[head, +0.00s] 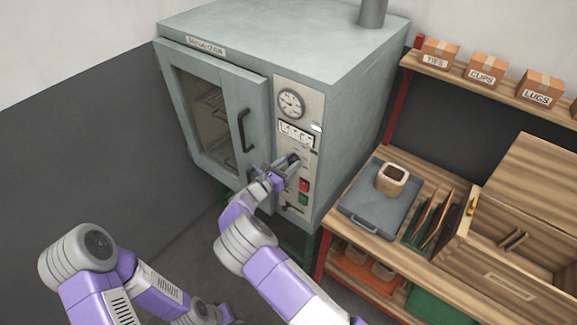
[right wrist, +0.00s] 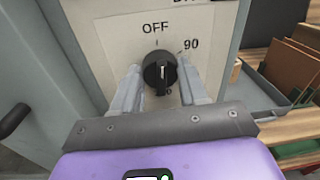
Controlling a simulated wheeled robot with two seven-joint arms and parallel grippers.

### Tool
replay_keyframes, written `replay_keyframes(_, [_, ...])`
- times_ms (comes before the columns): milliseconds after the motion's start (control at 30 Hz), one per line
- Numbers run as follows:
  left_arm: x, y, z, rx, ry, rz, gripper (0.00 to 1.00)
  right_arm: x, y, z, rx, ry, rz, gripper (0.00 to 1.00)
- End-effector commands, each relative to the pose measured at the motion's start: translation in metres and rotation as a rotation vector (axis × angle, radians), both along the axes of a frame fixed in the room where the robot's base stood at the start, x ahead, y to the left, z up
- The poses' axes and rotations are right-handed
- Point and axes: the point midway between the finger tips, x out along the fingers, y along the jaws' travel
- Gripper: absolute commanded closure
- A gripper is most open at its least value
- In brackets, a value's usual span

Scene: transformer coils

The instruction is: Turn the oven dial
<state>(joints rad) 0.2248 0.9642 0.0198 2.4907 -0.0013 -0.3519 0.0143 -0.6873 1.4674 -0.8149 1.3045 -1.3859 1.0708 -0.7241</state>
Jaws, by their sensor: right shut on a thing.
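The grey oven (head: 300,45) stands against the wall with its door shut. Its black dial (head: 293,159) is on the pale control panel, below the gauge. In the right wrist view the dial (right wrist: 160,71) sits under the word OFF, with 90 at its upper right and another label partly hidden below it. The dial's ridge stands roughly upright; I cannot tell which end is the pointer. My right gripper (head: 283,165) is at the panel. In the right wrist view its fingers (right wrist: 160,85) lie on both sides of the dial, shut on it.
A red button (head: 304,185) and a green button (head: 303,199) sit low on the panel. The door handle (head: 243,130) is to the left.

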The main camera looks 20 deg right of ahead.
Motion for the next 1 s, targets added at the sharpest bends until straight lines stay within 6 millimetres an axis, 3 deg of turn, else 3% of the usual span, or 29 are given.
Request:
replay_keyframes(667, [0.0,0.0,-0.074,0.0,0.0,0.0,0.57,-0.001,0.0,-0.004,0.381,-0.486,-0.001,0.88])
replay_keyframes(1000, [0.0,0.0,-0.122,0.0,0.0,0.0,0.57,-0.002,-0.001,-0.005,0.58,-0.741,-0.002,0.88])
